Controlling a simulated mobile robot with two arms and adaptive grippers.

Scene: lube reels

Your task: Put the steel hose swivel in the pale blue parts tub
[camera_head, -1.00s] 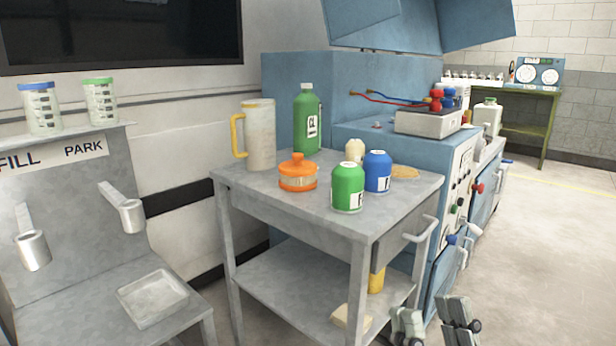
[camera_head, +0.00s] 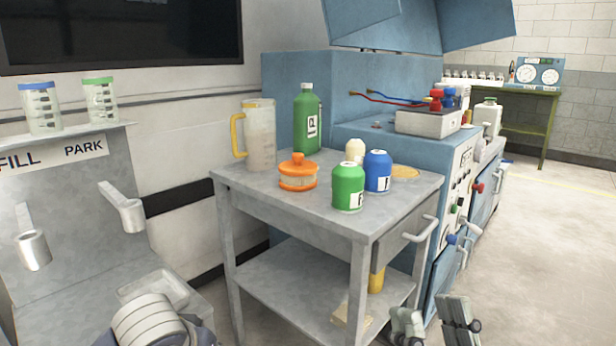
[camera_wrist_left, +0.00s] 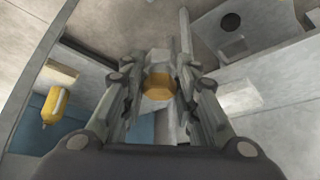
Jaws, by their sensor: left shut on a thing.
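My left gripper (camera_wrist_left: 158,92) is shut on a small piece with a pale steel-coloured hexagonal top and a brass-coloured lower part, which looks like the steel hose swivel (camera_wrist_left: 158,60). Its fingers stand on both sides of the piece in the left wrist view. In the head view only a ribbed grey part of my left arm shows at the bottom left; the fingers and the swivel are out of sight there. My right gripper (camera_head: 434,326) is open and empty at the bottom, right of the cart. I cannot make out the pale blue parts tub for certain in either view.
A shallow grey tray (camera_head: 180,290) lies on the left bench, partly behind my left arm. A yellow item (camera_wrist_left: 55,103) shows in the left wrist view. Floor at the right is clear.

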